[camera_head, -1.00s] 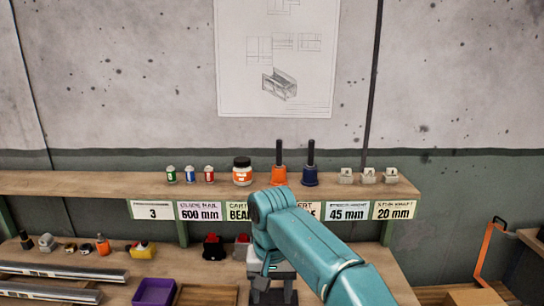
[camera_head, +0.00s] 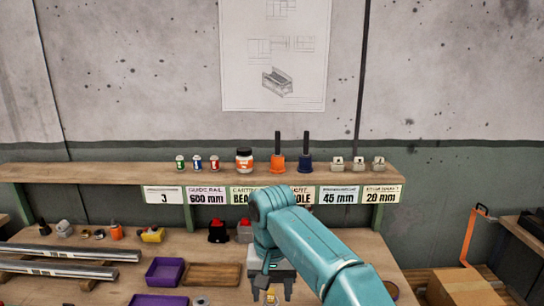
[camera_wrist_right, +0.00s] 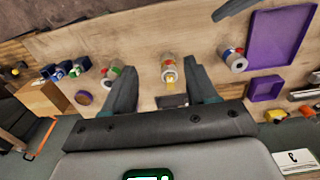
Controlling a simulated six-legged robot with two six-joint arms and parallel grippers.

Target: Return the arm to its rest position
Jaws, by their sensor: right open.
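My right arm, teal, reaches in from the lower right of the head view. Its right gripper (camera_head: 272,292) points down over the workbench (camera_head: 100,235), open. In the right wrist view the two dark fingers of the right gripper (camera_wrist_right: 162,88) stand apart. A small can with an orange and yellow label (camera_wrist_right: 168,72) shows between and beyond them, untouched as far as I can see. A yellowish bit of it may also show under the gripper in the head view. My left gripper is not in view.
A shelf (camera_head: 100,174) with small bottles, a jar (camera_head: 244,160), an orange tool (camera_head: 278,163) and a blue tool (camera_head: 305,164) runs behind the arm. Metal rails (camera_head: 70,252), a purple tray (camera_head: 164,271) and a wooden tray (camera_head: 212,275) lie left. A cardboard box (camera_head: 462,288) stands right.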

